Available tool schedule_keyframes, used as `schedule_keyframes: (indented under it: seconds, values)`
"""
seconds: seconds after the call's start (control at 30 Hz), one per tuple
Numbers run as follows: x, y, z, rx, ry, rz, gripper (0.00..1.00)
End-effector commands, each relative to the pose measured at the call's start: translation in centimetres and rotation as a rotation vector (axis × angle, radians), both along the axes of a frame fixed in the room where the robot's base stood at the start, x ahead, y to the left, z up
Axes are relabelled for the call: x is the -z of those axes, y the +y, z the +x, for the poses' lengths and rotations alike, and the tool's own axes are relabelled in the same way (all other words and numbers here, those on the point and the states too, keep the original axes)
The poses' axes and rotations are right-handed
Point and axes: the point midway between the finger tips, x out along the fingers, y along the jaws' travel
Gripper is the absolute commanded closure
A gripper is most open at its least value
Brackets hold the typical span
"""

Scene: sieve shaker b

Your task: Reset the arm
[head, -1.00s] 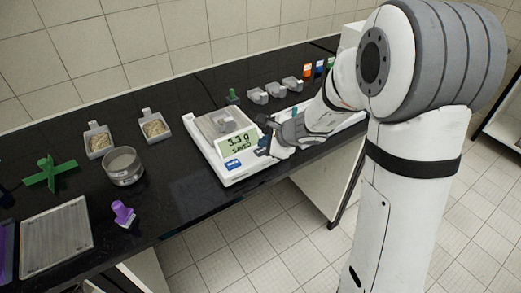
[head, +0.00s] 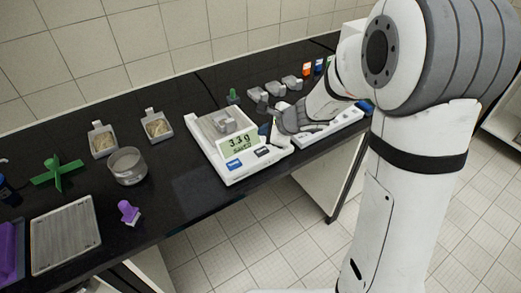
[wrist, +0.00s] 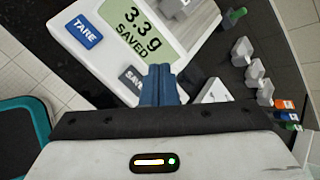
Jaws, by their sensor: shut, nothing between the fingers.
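My gripper (wrist: 162,82) is shut and empty, its blue fingertips close together in the wrist view. It hangs at the front right corner of the white balance (wrist: 88,60), close to the SAVE button (wrist: 132,80); I cannot tell whether it touches. My forearm hides part of the bench to the right of the balance.
Several grey boats (head: 274,89) and coloured bottles (head: 307,68) stand behind my arm. A round sieve pan (head: 127,167), two boats with grain (head: 157,127), a green cross (head: 58,174), a purple-handled tool (head: 128,211) and a grey plate (head: 66,233) lie left. Bench between is clear.

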Motion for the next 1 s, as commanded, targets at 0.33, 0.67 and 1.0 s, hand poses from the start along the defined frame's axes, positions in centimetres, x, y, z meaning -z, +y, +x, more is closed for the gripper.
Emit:
schedule_keyframes:
  seconds: [0.33, 0.67, 1.0]
  values:
    - [0.0, 0.0, 0.0, 0.000, 0.000, 0.000, 1.00]
    - [-3.1, -0.2, -2.8, -0.179, -0.088, -0.085, 1.00]
    - [-8.6, -4.7, -15.4, -0.826, -0.294, -0.533, 1.00]
